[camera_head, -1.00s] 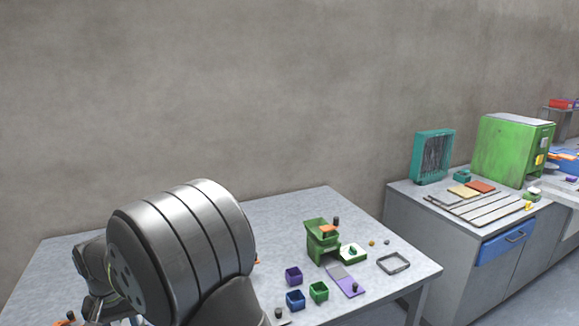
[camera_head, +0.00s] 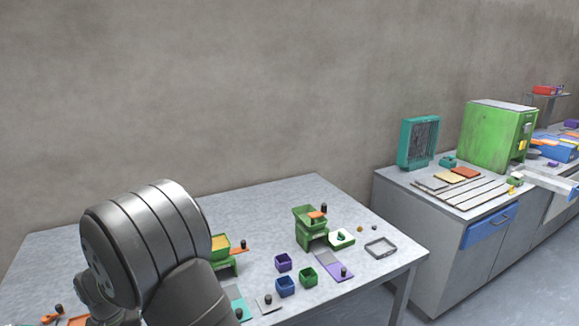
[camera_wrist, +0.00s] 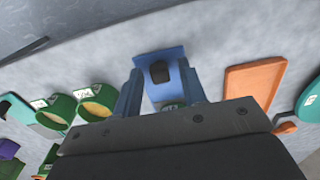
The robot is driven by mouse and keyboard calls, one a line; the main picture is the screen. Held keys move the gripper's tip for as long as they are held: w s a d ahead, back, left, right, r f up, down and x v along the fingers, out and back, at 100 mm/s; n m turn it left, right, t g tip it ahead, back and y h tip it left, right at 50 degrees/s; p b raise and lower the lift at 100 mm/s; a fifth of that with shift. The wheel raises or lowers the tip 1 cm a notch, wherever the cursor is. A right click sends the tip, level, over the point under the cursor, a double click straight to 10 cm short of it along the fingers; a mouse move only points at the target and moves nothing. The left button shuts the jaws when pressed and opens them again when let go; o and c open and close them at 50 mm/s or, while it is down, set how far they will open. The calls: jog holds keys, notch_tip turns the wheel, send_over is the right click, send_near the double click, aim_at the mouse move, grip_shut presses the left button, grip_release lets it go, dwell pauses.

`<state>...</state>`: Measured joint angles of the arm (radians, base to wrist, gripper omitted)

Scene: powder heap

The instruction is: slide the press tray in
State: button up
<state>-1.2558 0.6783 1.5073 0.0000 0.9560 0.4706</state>
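In the wrist view, a blue tray-like piece (camera_wrist: 174,57) with a dark knob (camera_wrist: 159,71) lies just beyond my gripper (camera_wrist: 160,76). It may be the press tray, but I cannot tell for sure. My gripper's two blue-grey fingers are apart, with the knob showing in the gap between them. I see no contact with the knob. The lower part of the blue piece is hidden behind the fingers and gripper body. In the head view, my gripper is hidden behind my large grey arm link.
In the wrist view, an orange tray (camera_wrist: 252,85) lies right of the fingers and green-rimmed cups (camera_wrist: 48,110) lie left. In the head view, a green stand (camera_head: 310,228), a purple plate with knob (camera_head: 335,267) and small bins (camera_head: 286,287) occupy the table (camera_head: 375,285).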

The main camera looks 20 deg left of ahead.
grip_shut()
jog(key=shift+w+a, duration=3.6)
jog(key=shift+w, duration=0.05)
jog(key=shift+c, duration=0.2)
grip_release()
jog(key=shift+r, duration=0.1)
jog(key=shift+r, duration=3.65)
